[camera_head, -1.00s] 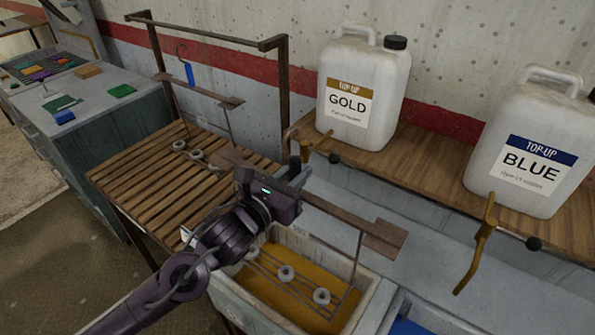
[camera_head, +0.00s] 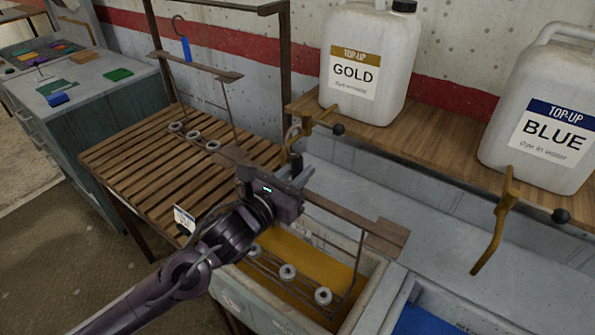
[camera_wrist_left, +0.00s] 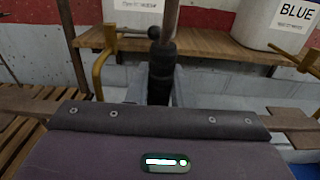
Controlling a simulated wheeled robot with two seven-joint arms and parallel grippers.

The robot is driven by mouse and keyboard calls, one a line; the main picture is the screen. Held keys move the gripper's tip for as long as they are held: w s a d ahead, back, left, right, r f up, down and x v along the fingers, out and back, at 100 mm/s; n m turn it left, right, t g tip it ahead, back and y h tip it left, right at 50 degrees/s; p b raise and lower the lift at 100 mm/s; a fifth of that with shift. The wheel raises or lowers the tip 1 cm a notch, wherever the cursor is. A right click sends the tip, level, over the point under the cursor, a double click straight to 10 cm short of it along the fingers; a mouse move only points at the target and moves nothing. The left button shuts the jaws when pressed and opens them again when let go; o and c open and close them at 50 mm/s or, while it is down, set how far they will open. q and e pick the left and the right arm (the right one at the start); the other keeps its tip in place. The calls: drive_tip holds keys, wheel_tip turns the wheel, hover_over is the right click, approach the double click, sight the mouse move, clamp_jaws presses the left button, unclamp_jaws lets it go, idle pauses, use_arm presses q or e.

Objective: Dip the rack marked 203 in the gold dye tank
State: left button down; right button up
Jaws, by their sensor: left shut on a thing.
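My left gripper (camera_head: 297,178) is shut on the hand-held rack (camera_head: 385,235) near the middle of its wooden bar. The rack hangs over the gold dye tank (camera_head: 372,293), with wires and white rings (camera_head: 287,271) below the bar. The rings and lower wires show against the gold dye (camera_head: 312,262); I cannot tell whether they touch it. A white tag (camera_head: 184,219) shows left of the gripper; its marking is unreadable. The gripper body fills the lower left wrist view (camera_wrist_left: 160,145). My right gripper is not seen.
A second rack (camera_head: 200,70) with a blue tag stands at the slatted wooden table (camera_head: 130,165). The blue tank (camera_head: 425,320) adjoins on the right. Brass taps (camera_head: 492,225) jut out below the GOLD jug (camera_head: 365,65) and BLUE jug (camera_head: 550,110) on a shelf.

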use_arm(q)
wheel_tip(320, 180, down, 9)
drive_tip(key=b, duration=0.8)
drive_tip(key=shift+f+b, duration=0.2)
drive_tip(key=shift+b, duration=0.1)
idle(2.5)
